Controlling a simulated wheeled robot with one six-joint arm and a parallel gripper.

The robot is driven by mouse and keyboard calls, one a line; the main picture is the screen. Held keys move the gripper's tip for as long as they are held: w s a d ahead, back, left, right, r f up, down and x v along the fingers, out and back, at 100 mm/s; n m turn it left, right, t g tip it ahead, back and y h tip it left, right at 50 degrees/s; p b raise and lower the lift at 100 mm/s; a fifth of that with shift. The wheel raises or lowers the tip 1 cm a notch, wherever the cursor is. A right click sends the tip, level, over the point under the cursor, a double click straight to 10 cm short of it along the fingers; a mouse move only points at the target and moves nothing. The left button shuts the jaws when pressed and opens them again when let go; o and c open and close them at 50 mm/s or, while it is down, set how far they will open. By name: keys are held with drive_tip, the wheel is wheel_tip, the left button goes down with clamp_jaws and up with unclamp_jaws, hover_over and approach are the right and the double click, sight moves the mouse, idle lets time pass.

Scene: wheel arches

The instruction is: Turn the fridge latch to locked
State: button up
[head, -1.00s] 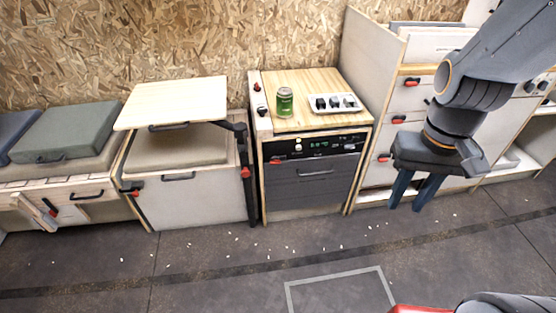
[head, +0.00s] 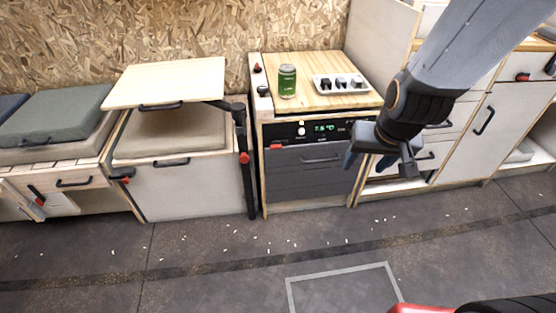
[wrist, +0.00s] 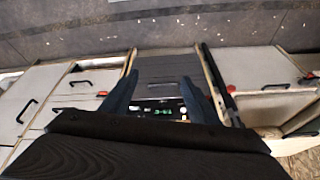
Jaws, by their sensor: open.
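A green can (head: 287,80) and a white tray (head: 318,86) of dark items stand on the wooden top. A raised flap (head: 165,80) and white cabinet (head: 190,190) are to the left. Drawers and a cabinet (head: 490,125) stand right.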

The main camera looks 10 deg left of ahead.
drive_tip(key=w+a+f+n+t+y+b, duration=0.15)
drive_tip(key=w+a+f+t+b, duration=0.55)
drive_tip(key=w+a+f+b, duration=0.75)
drive_tip(key=n+t+y+b, duration=0.1)
drive_tip(key=t+y+b, duration=0.35)
drive_tip(key=b, duration=0.85)
approach(277, 148)
drive_tip(key=a+t+h, duration=0.1)
drive_tip(key=shift+f+b+x, duration=0.2)
drive_tip(key=shift+b+x, duration=0.95)
drive_tip(key=shift+x, duration=2.7)
drive_tip(key=c, duration=1.1)
drive_tip(key=shift+o, duration=0.3)
